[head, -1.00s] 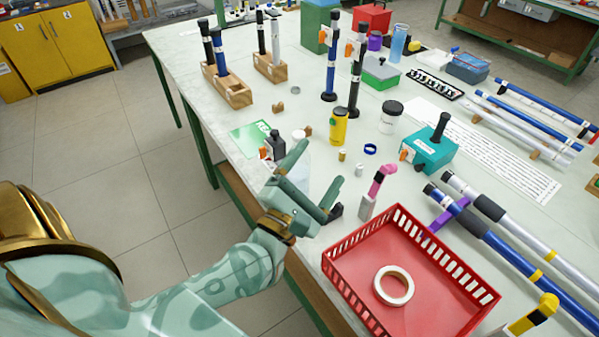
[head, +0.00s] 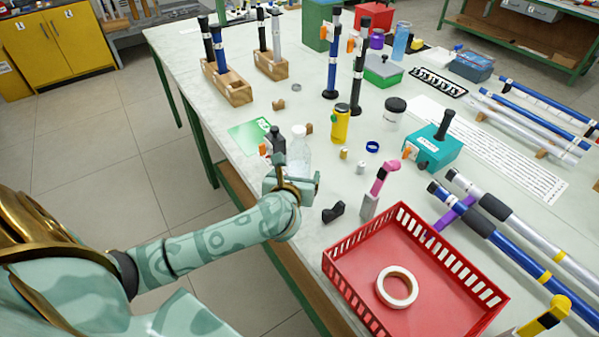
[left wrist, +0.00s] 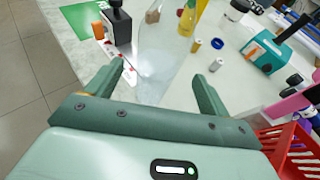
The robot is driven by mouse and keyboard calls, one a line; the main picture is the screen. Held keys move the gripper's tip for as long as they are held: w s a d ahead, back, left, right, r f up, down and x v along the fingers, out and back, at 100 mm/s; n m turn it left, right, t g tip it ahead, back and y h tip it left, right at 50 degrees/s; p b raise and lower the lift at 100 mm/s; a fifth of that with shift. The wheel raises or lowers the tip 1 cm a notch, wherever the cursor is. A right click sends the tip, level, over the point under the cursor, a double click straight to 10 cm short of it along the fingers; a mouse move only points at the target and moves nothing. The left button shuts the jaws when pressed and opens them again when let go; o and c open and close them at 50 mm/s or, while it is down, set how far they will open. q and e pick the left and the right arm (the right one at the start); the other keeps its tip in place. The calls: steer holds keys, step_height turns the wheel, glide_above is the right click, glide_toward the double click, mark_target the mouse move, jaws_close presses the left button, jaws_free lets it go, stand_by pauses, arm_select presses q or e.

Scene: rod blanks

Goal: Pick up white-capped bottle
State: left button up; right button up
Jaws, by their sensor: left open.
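The white-capped bottle (head: 299,150) is clear and stands upright near the table's left edge in the head view. Its lower part is hidden behind my left gripper (head: 293,178). In the left wrist view the clear bottle (left wrist: 158,55) stands just beyond and between the fingers of the left gripper (left wrist: 160,82), with its top out of frame. The left gripper is open, one finger on each side of the bottle's near base, and I cannot tell whether it touches. The right gripper is not in view.
A red basket (head: 345,292) with a tape roll (head: 397,287) sits in front right. A small black part (head: 333,212) lies near the gripper.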

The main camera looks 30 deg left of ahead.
mark_target(299, 167)
arm_select(q)
steer(key=b+x, duration=0.1)
steer(key=x, duration=0.4)
steer(key=shift+w+a+f+b, duration=0.1)
steer(key=shift+a+f+b, duration=0.1)
steer(key=shift+b, duration=0.1)
steer(key=shift+r, duration=0.1)
steer(key=shift+c, duration=1)
steer(key=c, duration=1.1)
steer(key=shift+o, duration=0.2)
